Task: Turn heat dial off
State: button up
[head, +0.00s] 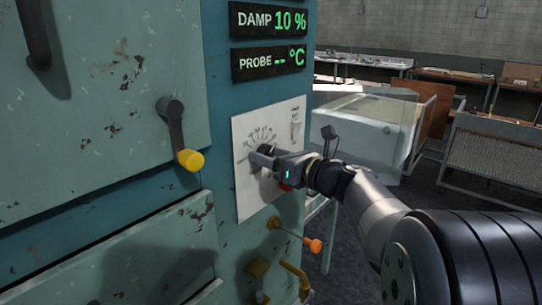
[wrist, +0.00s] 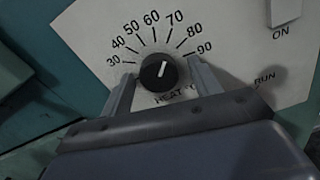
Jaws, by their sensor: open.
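The heat dial (wrist: 158,73) is a round black knob with a white pointer line on a pale panel (wrist: 105,18), marked from 30 to 90 with "HEAT" below. Its pointer leans up and slightly right, toward about 70. My gripper (wrist: 160,70) is open, with one finger on each side of the dial; I cannot tell whether either finger touches it. In the head view my gripper (head: 266,160) is at the white panel (head: 246,203) and partly covers the dial (head: 267,149).
An "ON" switch (wrist: 284,12) sits upper right of the dial. A yellow-knobbed lever (head: 190,160) sticks out to the left, and an orange-tipped rod (head: 313,245) and yellow pipe (head: 295,277) below. Displays read DAMP (head: 268,20) 10 % and PROBE (head: 268,60) blank °C.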

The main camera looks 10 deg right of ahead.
jog(key=shift+c, duration=0.3)
jog(key=c, duration=0.9)
